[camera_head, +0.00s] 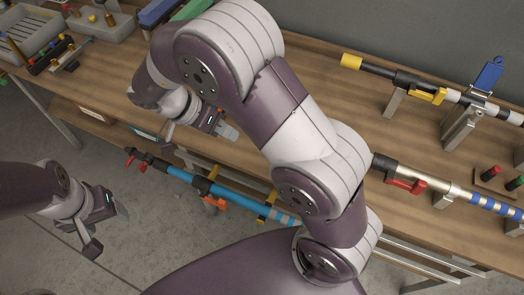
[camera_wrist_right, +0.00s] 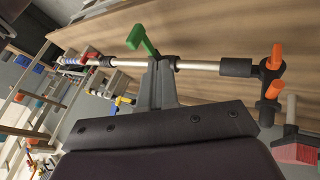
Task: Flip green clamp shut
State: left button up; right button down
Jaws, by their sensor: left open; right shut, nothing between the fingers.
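The green clamp (camera_wrist_right: 142,40) shows in the right wrist view, its green lever standing up at an angle from a dark body on a thin metal rod (camera_wrist_right: 203,65). My right gripper (camera_wrist_right: 163,65) is shut and empty, its tips close to the rod just below the lever; I cannot tell whether they touch. In the head view my right gripper (camera_head: 230,131) is near the table's front edge, and I cannot make out the green clamp there. My left gripper (camera_head: 107,230) is open and empty, over the floor at the lower left.
The wooden table (camera_head: 300,75) carries a yellow-clamp hose (camera_head: 428,95), a blue-lever stand (camera_head: 489,74) and a red-clamp hose (camera_head: 405,185). A blue hose (camera_head: 235,198) with an orange clamp runs along the front. An orange-handled valve (camera_wrist_right: 272,75) ends the rod.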

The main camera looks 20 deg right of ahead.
jog(key=shift+w, duration=0.1)
jog(key=s+d+f, duration=0.5)
jog(key=d+f, duration=0.3)
jog(key=shift+d+p, duration=0.15)
jog(key=shift+p, duration=0.25)
